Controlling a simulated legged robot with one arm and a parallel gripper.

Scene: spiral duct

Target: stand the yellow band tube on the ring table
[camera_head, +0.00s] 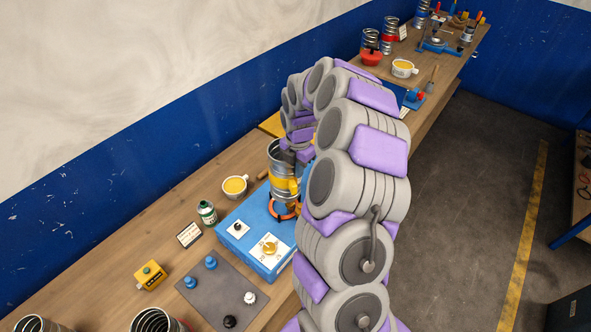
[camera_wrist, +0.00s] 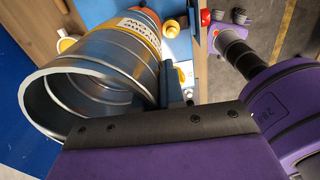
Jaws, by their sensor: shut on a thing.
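The yellow band tube (camera_head: 276,157) is a ribbed metal spiral duct with a yellow band around its lower part. It looks upright in the head view, above or at the orange ring (camera_head: 275,213) on the blue ring table (camera_head: 258,255). I cannot tell whether its foot touches the table. My gripper (camera_head: 295,158) is shut on the tube from the right side. In the wrist view the tube's open mouth (camera_wrist: 45,105) faces the camera, and the labelled yellow band (camera_wrist: 142,25) is at its far end. My arm hides the table's right side.
Two more tubes (camera_head: 155,321) stand at the front. A blue wall (camera_head: 120,195) runs behind; open floor (camera_head: 470,200) lies right.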

